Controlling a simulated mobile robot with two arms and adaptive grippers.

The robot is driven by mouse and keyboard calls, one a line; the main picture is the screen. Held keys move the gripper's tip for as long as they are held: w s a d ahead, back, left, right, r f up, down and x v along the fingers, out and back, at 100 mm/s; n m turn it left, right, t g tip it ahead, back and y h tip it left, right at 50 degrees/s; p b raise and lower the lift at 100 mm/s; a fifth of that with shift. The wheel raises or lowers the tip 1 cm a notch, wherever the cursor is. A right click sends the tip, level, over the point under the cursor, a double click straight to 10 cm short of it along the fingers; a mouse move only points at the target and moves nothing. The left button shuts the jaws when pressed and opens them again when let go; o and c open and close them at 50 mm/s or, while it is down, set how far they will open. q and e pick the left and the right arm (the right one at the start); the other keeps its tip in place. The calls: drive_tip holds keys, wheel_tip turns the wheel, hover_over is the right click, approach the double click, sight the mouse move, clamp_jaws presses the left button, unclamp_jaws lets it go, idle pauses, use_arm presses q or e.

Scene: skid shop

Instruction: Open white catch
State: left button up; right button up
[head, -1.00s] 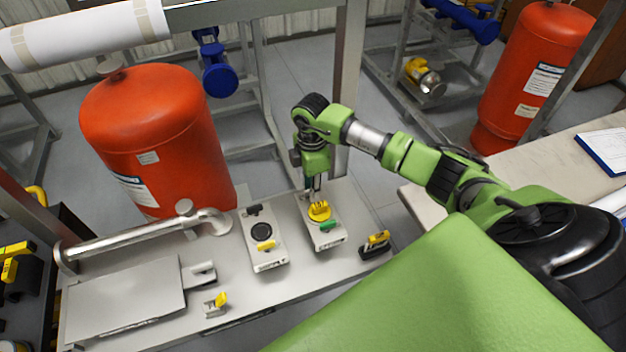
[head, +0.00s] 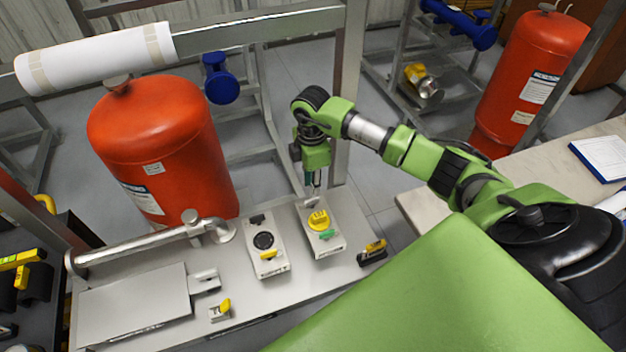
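The white catch (head: 311,202) is a small pale piece at the far end of a light grey box (head: 332,250) on the bench. The same box carries a yellow round disc (head: 318,220) and a green catch (head: 326,235) at its near end. My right gripper (head: 313,187) points down at the far end of this box, right at or just above the white catch. Its fingers are thin and small here, so I cannot tell whether they touch the catch or how far apart they are. My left gripper is out of view.
A similar box (head: 278,267) with a black disc stands to the left. A small black and yellow block (head: 373,252) lies to the right. A metal pipe (head: 140,243), a flat plate (head: 135,305) and a yellow-tipped latch (head: 220,310) are further left. A red tank (head: 160,150) stands behind.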

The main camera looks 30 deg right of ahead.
drive_tip(key=shift+r, duration=0.3)
drive_tip(key=shift+n+b, duration=0.3)
drive_tip(key=shift+n, duration=0.4)
drive_tip(key=n+b, duration=0.1)
drive_tip(key=n, duration=0.3)
drive_tip(key=shift+r, duration=0.15)
drive_tip(key=shift+r+n+b, duration=0.2)
drive_tip(key=shift+n+b, duration=0.15)
drive_tip(key=shift+n, duration=0.45)
